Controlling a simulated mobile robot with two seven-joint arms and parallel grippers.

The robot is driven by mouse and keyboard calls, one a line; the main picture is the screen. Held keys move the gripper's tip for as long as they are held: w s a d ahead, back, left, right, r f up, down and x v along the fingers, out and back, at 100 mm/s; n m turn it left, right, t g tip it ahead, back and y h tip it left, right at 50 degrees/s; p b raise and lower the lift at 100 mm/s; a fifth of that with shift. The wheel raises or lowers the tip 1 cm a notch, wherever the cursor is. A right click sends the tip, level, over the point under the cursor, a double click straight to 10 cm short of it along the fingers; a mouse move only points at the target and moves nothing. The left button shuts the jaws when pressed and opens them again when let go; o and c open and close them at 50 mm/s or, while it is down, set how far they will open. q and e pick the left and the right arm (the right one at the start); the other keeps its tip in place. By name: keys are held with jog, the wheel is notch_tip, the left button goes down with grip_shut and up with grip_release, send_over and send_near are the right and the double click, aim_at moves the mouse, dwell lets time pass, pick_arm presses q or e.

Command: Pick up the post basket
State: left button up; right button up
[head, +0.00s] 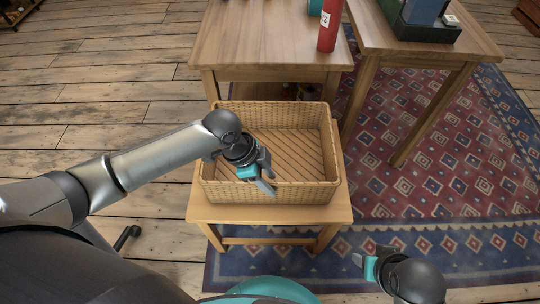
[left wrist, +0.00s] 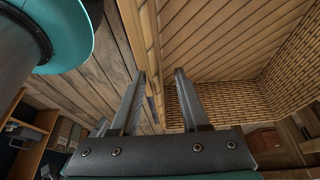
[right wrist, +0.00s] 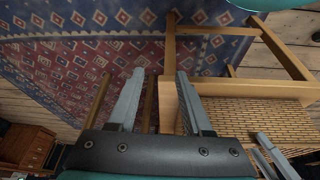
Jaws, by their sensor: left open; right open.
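The post basket is a woven, rectangular wicker basket (head: 305,192) with a slatted floor, empty and upright on a small wooden stool (head: 285,213). My left gripper (head: 266,180) is open at the basket's near rim, left of its middle. In the left wrist view, the rim (left wrist: 152,45) runs between the two open fingers (left wrist: 160,75), and I cannot tell if they touch it. My right gripper (head: 362,260) is open and empty, low and to the right of the stool's front. The right wrist view shows the basket's woven wall (right wrist: 255,115) beyond its fingers (right wrist: 160,75).
A wooden table (head: 270,40) with a red cylinder (head: 329,25) stands right behind the basket. Another table (head: 425,45) with a dark tray stands to the right. A patterned rug (head: 410,175) covers the floor at right; bare planks lie at left.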

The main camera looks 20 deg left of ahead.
pick_arm(q)
jog(key=b+x, duration=0.1)
jog(key=x, duration=0.1)
jog(key=shift+s+f+b, duration=0.2)
jog(key=shift+f+b, duration=0.2)
jog(key=shift+b+x, duration=0.55)
jog(key=shift+x, duration=0.2)
jog(key=shift+f, duration=0.2)
pick_arm(e)
jog(key=r, duration=0.1)
jog(key=w+a+r+t, duration=0.1)
jog(key=r, duration=0.1)
jog(key=r+t, duration=0.1)
jog(key=shift+w+a+r+y, duration=0.3)
jog(key=shift+a+r+y, duration=0.05)
jog(key=shift+y, duration=0.05)
pick_arm(q)
jog(key=shift+c, duration=0.3)
grip_shut()
jog(key=shift+w, duration=0.1)
